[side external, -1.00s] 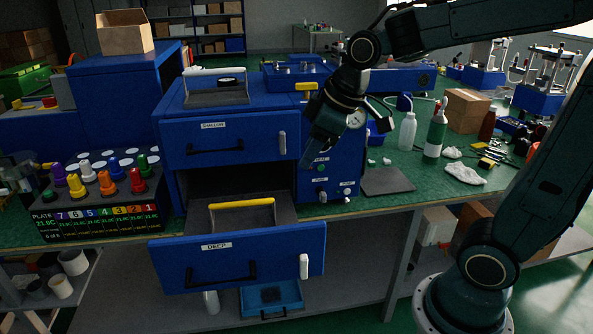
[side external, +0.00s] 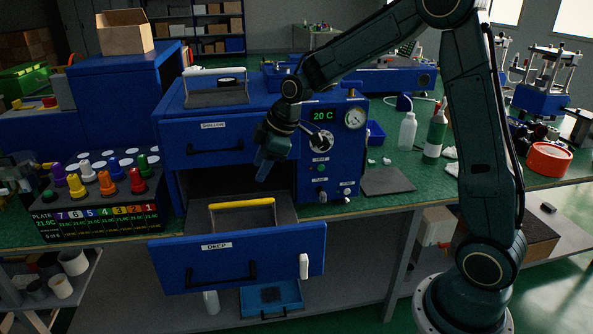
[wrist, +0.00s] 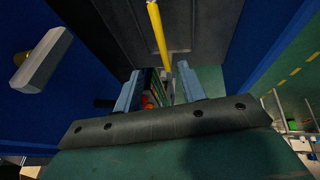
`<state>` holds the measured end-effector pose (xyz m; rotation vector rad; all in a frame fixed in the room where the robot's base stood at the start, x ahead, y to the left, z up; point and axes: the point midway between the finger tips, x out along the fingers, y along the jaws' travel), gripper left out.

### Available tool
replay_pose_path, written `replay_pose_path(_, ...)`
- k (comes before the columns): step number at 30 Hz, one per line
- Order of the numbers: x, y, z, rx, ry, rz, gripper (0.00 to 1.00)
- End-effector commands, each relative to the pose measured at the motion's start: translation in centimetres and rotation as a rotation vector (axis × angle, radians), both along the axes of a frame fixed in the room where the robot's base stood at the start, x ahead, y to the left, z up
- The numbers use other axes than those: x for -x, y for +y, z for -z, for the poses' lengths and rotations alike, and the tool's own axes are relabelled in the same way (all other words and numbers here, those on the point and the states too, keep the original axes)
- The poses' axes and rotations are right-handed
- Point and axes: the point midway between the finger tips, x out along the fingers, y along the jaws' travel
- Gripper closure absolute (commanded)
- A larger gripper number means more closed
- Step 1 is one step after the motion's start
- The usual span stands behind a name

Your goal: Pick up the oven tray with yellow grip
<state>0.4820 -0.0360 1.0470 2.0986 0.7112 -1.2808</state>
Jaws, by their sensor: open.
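The oven tray (side external: 284,214) is a dark flat plate with a yellow grip (side external: 241,203) along its front. It lies in the pulled-out drawer labelled DEEP (side external: 236,262) of the blue oven. My gripper (side external: 265,172) is above and slightly right of the yellow grip, apart from it, pointing down. In the wrist view my gripper (wrist: 158,85) is open and empty, its two fingers spread. The yellow grip (wrist: 158,38) shows beyond the fingertips there, with the dark tray (wrist: 205,22) beside it.
The closed drawer labelled SHALLOW (side external: 222,142) is just above the open drawer. Another tray with a white grip (side external: 215,72) lies on the oven top. The control panel (side external: 325,150) stands right of my gripper. A rack of coloured plugs (side external: 100,190) stands left.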

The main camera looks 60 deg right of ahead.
Motion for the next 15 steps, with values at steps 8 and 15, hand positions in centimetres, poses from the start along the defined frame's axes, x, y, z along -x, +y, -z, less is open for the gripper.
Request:
replay_pose_path(8,-0.3,0.1,0.7,0.000,0.002,0.001,0.59)
replay_pose_path(15,-1.4,0.6,3.3,0.000,0.003,0.001,0.59)
